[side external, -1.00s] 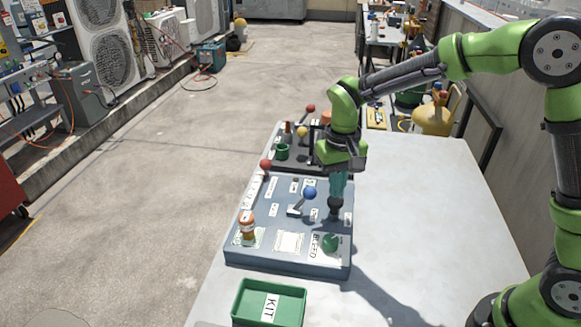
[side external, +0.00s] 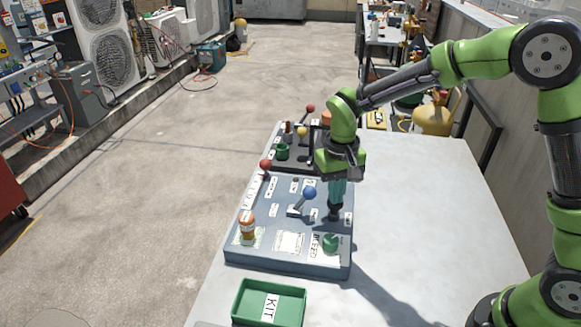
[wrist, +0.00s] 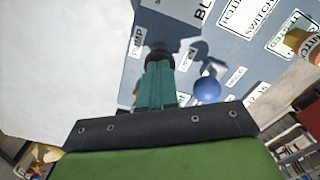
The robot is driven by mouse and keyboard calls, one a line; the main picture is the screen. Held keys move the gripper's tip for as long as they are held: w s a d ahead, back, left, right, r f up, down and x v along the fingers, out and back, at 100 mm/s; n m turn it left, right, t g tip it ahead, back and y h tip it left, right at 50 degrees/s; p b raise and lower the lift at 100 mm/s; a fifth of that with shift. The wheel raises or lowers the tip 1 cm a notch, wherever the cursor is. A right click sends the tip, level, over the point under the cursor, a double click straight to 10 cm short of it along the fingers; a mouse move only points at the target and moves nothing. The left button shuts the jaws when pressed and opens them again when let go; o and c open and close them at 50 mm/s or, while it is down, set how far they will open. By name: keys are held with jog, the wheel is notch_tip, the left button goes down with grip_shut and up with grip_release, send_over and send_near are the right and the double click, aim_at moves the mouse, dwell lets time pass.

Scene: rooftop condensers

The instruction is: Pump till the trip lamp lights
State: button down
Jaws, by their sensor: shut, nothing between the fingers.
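The blue-grey panel (side external: 262,252) lies on the pale table. A black round-topped pump plunger (side external: 334,213) stands at its right side; in the wrist view the black top (wrist: 158,55) is beside a label reading PUMP (wrist: 137,42). My gripper (side external: 335,204) points down with its teal fingers shut and empty, over the plunger and seemingly touching its top. The fingertips partly hide the plunger in the wrist view (wrist: 159,66). I cannot make out the trip lamp or whether it is lit.
A blue-knobbed lever (side external: 309,193) is close left of my gripper. A red-knobbed lever (side external: 265,165), an orange-capped bottle (side external: 248,226) and a green knob (side external: 331,242) are on the panel. A green KIT tray (side external: 240,305) is in front. The table's right side is clear.

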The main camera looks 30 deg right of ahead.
jog(key=shift+f, duration=0.9)
jog(key=shift+r, duration=1.9)
jog(key=shift+f, duration=0.4)
jog(key=shift+f, duration=1.5)
jog(key=shift+r, duration=1.9)
jog(key=shift+f, duration=0.2)
jog(key=shift+r, duration=0.2)
